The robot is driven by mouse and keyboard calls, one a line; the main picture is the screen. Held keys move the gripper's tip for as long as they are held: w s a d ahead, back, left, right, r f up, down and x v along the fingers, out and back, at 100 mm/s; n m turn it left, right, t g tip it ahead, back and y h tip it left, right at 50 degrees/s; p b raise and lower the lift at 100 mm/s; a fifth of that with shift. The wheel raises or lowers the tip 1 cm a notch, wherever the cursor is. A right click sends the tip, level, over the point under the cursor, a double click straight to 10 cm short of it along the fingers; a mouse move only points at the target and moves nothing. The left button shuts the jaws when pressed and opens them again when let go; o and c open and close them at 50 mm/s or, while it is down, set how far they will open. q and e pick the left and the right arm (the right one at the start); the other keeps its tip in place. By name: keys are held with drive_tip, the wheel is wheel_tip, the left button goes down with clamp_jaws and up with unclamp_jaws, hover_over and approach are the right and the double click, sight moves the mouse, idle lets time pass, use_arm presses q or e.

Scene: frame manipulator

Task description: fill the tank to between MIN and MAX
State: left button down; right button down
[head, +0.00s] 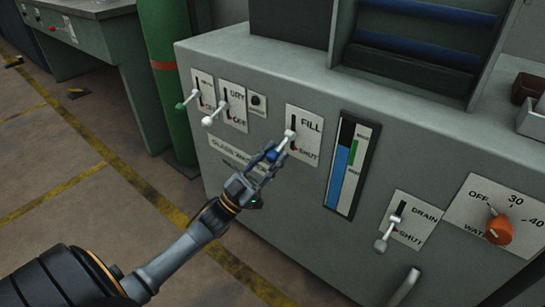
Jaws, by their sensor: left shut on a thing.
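The FILL lever (290,135) sits on the front panel of a grey glass washer, with its slot running from FILL at the top to SHUT below. The lever's pivot is around the middle or lower part of the slot. The level gauge (341,185) is right of it, with a blue column beside a green band. The DRAIN lever (382,243) points down near SHUT. My right gripper is out of view.
Two more levers (209,120) and (186,103) are left of FILL, one by a DRY/OFF label. An orange WATER knob (498,229) is at the right. A green cylinder (172,85) stands left; floor is clear in front.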

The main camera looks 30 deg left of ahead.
use_arm(q)
drive_tip(key=shift+f, duration=0.15)
drive_tip(key=c, duration=1)
unclamp_jaws()
drive_tip(key=v, duration=1.2)
drive_tip(key=shift+d, duration=0.1)
